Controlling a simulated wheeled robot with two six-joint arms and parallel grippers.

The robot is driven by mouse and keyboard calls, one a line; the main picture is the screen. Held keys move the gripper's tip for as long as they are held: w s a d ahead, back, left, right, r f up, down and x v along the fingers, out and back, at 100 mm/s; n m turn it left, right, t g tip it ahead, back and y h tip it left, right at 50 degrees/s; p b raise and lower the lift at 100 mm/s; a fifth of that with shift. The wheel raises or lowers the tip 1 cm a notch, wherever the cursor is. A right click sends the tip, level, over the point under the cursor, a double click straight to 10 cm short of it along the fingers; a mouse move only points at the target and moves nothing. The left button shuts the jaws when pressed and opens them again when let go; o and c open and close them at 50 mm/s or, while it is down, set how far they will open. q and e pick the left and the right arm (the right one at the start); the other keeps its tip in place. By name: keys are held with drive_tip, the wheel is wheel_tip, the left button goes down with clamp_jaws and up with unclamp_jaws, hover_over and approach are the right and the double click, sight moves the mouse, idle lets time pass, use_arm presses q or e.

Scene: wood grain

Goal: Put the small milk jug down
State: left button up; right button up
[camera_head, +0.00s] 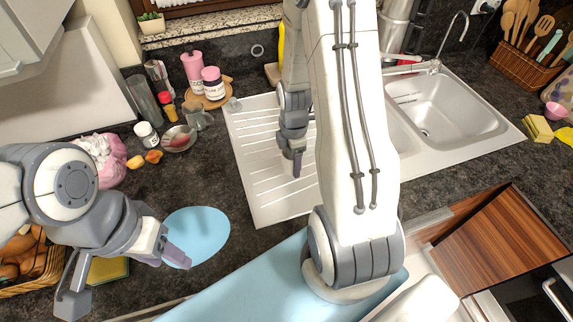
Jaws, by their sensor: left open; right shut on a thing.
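My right gripper (293,165) points down over the white ridged drainboard (262,195), left of my large white arm link. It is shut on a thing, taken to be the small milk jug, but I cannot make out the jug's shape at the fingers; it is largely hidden. I cannot tell whether the held thing touches the drainboard. My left gripper (124,272) is open and empty at the lower left, one finger over the left part of a round light-blue mat (205,232).
Pink-lidded jars (212,84), a small glass (198,118), a dish (179,139) and a pink bag (112,165) crowd the left back. The sink basin (440,108) lies right. A basket (45,270) stands at lower left. The dark counter between mat and drainboard is clear.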

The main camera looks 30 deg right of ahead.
sight(287, 178)
drive_tip(key=shift+w+a+f, duration=0.5)
drive_tip(key=shift+w, duration=0.2)
wheel_tip(287, 178, down, 4)
drive_tip(key=shift+r+p, duration=0.2)
drive_tip(key=shift+p, duration=0.5)
drive_tip(key=shift+f, duration=0.25)
drive_tip(key=shift+f, duration=0.15)
drive_tip(key=o, duration=1.5)
